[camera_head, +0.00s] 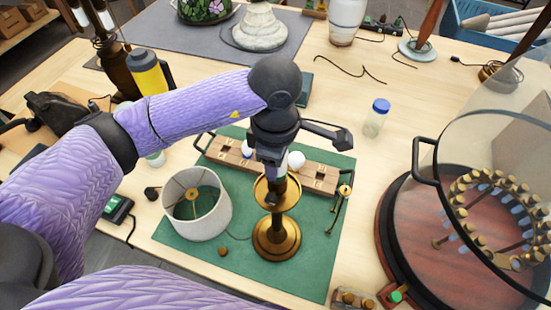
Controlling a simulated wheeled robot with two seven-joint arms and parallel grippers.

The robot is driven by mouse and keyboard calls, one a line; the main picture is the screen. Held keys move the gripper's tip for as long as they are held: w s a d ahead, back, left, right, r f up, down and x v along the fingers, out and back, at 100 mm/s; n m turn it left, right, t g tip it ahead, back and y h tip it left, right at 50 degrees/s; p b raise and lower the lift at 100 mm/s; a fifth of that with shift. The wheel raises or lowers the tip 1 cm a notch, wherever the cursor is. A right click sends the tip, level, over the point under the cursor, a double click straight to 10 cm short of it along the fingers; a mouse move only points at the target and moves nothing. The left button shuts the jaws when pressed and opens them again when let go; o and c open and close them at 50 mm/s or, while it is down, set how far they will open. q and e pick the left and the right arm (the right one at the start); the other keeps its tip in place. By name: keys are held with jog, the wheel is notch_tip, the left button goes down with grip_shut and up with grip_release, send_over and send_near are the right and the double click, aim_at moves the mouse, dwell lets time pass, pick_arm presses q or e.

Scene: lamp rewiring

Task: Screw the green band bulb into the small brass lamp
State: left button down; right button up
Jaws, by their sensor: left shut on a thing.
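The small brass lamp (277,236) stands upright on the green mat, with a wide brass cup at the top of its stem. My left gripper (277,182) reaches down from above, right over the lamp's cup. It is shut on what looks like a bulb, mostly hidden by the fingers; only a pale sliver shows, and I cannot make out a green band. I cannot tell whether the bulb touches the socket. A wooden bulb rack (318,178) lies behind the lamp, with a white bulb (296,160) and a blue-marked one (247,149). My right gripper is out of view.
A white lampshade (197,204) stands left of the lamp on the green mat (302,268). A brass-ended tool (340,205) lies at right. A round wooden stand with a clear cover (395,235) fills the right side. A blue-capped jar (376,118) stands behind.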

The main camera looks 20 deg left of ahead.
pick_arm(q)
jog(key=shift+f+b, duration=0.15)
jog(key=shift+b, duration=0.2)
dwell(0.5)
jog(key=c, duration=0.9)
grip_release()
grip_shut()
jog(key=m+b, duration=0.6)
jog(key=shift+w+f+m+b, duration=0.1)
jog(key=shift+f+m+b, duration=0.25)
jog(key=shift+f+m, duration=0.05)
jog(key=shift+d+r+m, duration=0.1)
jog(key=shift+r+m, duration=0.1)
jog(key=shift+m, duration=0.3)
jog(key=shift+r, duration=0.2)
